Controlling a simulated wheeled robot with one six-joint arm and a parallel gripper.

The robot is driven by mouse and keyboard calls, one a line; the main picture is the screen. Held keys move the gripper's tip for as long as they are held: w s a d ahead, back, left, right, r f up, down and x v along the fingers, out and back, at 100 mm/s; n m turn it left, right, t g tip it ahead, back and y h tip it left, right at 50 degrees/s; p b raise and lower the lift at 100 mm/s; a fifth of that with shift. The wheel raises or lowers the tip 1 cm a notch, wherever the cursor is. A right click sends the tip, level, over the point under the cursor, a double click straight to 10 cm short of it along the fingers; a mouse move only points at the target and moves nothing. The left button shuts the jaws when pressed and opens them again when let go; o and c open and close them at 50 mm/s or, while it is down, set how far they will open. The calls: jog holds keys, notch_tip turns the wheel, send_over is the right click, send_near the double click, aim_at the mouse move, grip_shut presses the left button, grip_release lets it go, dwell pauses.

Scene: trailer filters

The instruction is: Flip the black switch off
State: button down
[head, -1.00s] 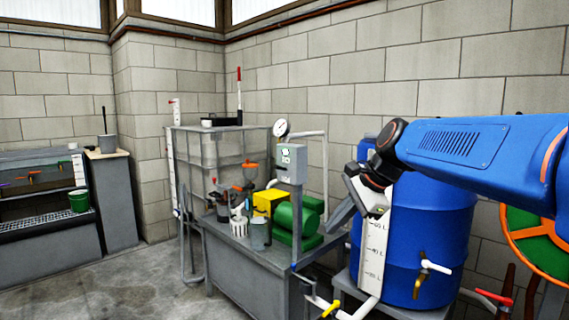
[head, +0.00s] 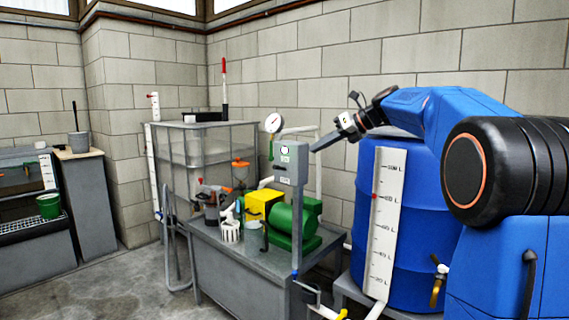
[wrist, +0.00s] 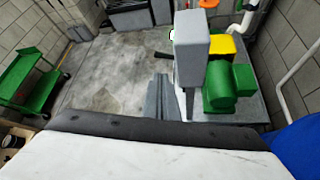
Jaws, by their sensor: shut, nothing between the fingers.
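In the wrist view a black piece (wrist: 162,56) sticks out left of the grey box (wrist: 190,45). My gripper (head: 315,148) is shut and empty, pointing left, close to the right of the box's upper part in the head picture. In the wrist view its fingers (wrist: 166,98) lie below the box; contact cannot be told.
The bench (head: 225,250) holds a green motor (head: 292,220), a yellow block (head: 262,203) and several small vessels. A blue barrel (head: 405,230) with a white level scale (head: 384,220) stands on the right. A gauge (head: 273,123) is behind the box. Floor at left is clear.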

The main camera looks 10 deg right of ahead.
aim_at(284, 169)
jog(key=shift+w+d+r, duration=0.15)
jog(key=shift+w, duration=0.2)
jog(key=x, duration=1.4)
jog(key=shift+s+a+f+t+h, duration=0.1)
jog(key=shift+a+f+t+h, duration=0.1)
jog(key=shift+t+h, duration=0.15)
dwell(0.5)
jog(key=f+n+t+h, duration=0.1)
jog(key=a+n+h, duration=0.1)
jog(key=shift+s+f+n+t+h, duration=0.25)
jog(key=shift+s+f+n+t, duration=0.1)
jog(key=shift+f+n, duration=0.05)
jog(key=shift+w+d, duration=0.1)
jog(key=shift+d, duration=0.05)
jog(key=shift+r, duration=0.15)
